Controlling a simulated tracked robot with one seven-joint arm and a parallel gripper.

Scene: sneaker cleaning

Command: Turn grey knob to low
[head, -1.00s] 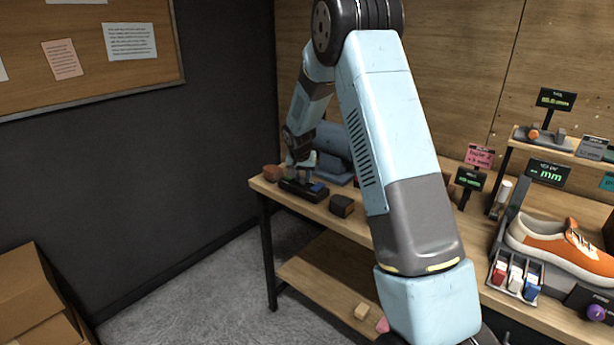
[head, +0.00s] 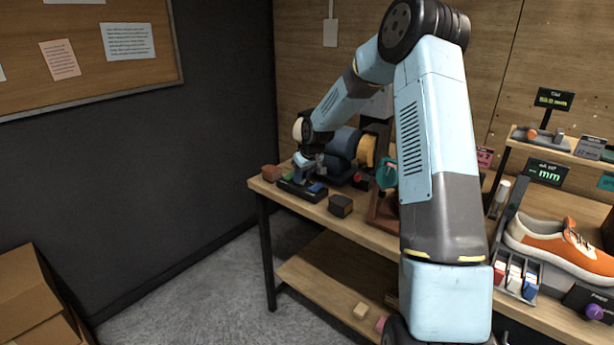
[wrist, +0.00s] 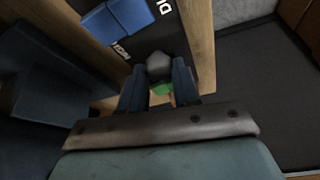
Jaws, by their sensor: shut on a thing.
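The grey knob (wrist: 159,66) sits on a black panel between my fingertips in the wrist view. My gripper (wrist: 158,82) is shut on it, with a finger on either side. The word HIGH is printed on the panel beside the knob; no LOW mark is readable. A green patch (wrist: 161,88) shows just below the knob. In the head view, my gripper (head: 303,172) is over the left part of the black panel (head: 291,191) at the table's left end. The knob cannot be made out there.
A blue block (wrist: 118,17) is on the panel close to the knob. A blue machine with a tan wheel (head: 366,150) stands behind. A brown block (head: 271,173) is left of the panel and a dark block (head: 341,206) right. An orange sneaker (head: 560,245) is far right.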

